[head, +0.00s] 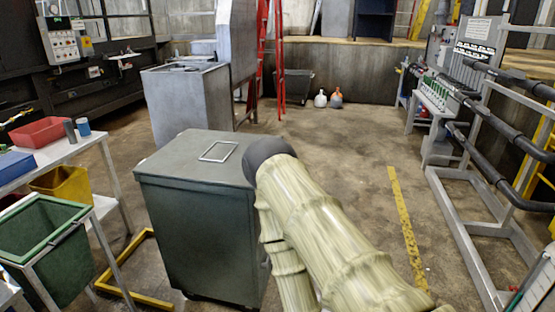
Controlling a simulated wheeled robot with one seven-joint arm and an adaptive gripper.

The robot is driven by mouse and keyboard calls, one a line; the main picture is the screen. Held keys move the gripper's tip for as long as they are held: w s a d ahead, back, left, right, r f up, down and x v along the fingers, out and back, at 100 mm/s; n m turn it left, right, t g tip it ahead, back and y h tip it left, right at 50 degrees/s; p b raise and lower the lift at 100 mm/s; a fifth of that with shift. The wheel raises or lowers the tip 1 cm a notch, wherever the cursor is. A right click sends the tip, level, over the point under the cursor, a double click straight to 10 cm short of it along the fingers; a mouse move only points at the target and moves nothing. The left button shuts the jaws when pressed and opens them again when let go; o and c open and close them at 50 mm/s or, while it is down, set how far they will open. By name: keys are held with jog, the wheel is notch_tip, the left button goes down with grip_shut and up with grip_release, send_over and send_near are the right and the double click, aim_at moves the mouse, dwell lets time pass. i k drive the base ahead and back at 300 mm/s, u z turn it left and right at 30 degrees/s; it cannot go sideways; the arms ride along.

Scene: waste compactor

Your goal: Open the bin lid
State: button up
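The bin (202,238) is a dark green-grey box standing on the floor at the middle of the head view. Its flat lid (175,158) is closed. A pale metal loop handle (218,151) lies on top of the lid, toward its far right part. My arm, in a pale ribbed cover with a dark rounded joint, reaches in from the lower right and overlaps the bin's right edge. It hides the lid's right corner and part of the right side. My gripper does not show in this view.
A grey metal cabinet (188,103) stands behind the bin. A metal railing (475,235) runs along the right. Floor between is clear.

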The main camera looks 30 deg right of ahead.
aim_at(202, 156)
jog(key=u, duration=0.65)
jog(key=k, duration=0.15)
jog(key=z, duration=1.55)
jog(key=i, duration=1.35)
jog(key=u, duration=0.65)
